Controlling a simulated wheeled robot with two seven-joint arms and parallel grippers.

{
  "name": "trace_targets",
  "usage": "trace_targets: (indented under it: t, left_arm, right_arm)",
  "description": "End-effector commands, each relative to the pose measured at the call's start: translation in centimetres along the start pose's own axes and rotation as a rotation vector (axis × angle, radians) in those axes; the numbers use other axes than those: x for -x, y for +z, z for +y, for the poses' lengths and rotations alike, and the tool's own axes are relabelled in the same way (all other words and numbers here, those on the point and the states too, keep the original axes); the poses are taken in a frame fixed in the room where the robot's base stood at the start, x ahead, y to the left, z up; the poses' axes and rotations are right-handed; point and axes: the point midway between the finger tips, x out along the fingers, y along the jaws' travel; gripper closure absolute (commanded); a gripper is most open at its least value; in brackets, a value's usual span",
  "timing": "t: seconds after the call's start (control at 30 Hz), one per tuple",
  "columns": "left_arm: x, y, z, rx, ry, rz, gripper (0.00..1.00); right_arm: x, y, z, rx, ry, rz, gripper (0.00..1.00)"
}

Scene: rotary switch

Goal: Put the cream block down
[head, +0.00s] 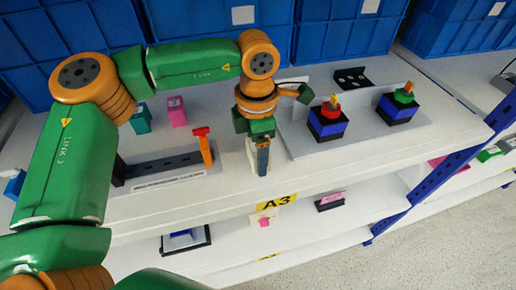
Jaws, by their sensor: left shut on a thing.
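My left gripper (261,160) is shut and points down at the front part of the upper shelf, left of the grey panel. A pale, cream-coloured piece (250,154) shows beside its fingers, which is most likely the cream block. The fingers hide most of it. I cannot tell whether its underside touches the shelf. My right gripper is not in view.
Right of the gripper, a grey panel (352,140) carries two blue switch boxes, one with a red-yellow knob (328,121), one with a green knob (398,106). Left stands an orange lever (203,147) on a dark slotted rail (163,165). Blue crates (345,38) line the back.

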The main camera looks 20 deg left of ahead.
Motion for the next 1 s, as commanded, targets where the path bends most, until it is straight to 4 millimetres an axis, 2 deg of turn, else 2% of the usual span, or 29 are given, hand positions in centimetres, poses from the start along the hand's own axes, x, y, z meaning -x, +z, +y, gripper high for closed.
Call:
trace_targets:
  t: [0.23, 0.27, 0.33, 0.37, 0.57, 0.63, 0.7, 0.77, 1.0]
  left_arm:
    - [-0.5, 0.0, 0.0, 0.0, 0.0, 0.0, 0.81]
    - [-0.4, 0.0, 0.0, 0.0, 0.0, 0.0, 0.23]
    - [-0.3, 0.0, 0.0, 0.0, 0.0, 0.0, 0.04]
    - [-0.3, 0.0, 0.0, 0.0, 0.0, 0.0, 0.0]
    - [-0.2, 0.0, 0.0, 0.0, 0.0, 0.0, 0.0]
    - [0.3, 0.0, 0.0, 0.0, 0.001, 0.0, 0.0]
    - [0.8, 0.1, 0.1, 0.001, 0.003, -0.002, 0.0]
    - [1.9, 0.1, 0.1, 0.002, 0.003, -0.003, 0.0]
    - [8.4, 0.1, 0.0, 0.001, 0.002, -0.003, 0.0]
  right_arm:
    - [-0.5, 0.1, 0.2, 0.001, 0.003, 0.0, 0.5]
    - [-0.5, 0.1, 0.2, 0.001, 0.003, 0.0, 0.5]
    - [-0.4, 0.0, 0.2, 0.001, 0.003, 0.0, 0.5]
    - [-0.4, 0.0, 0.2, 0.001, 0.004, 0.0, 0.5]
    - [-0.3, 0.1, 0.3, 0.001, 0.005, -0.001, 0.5]
    - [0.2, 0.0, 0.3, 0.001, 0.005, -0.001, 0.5]
    - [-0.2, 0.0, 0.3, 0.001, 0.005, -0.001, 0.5]
    - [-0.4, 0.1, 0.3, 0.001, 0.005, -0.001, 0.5]
    - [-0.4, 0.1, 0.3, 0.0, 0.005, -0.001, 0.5]
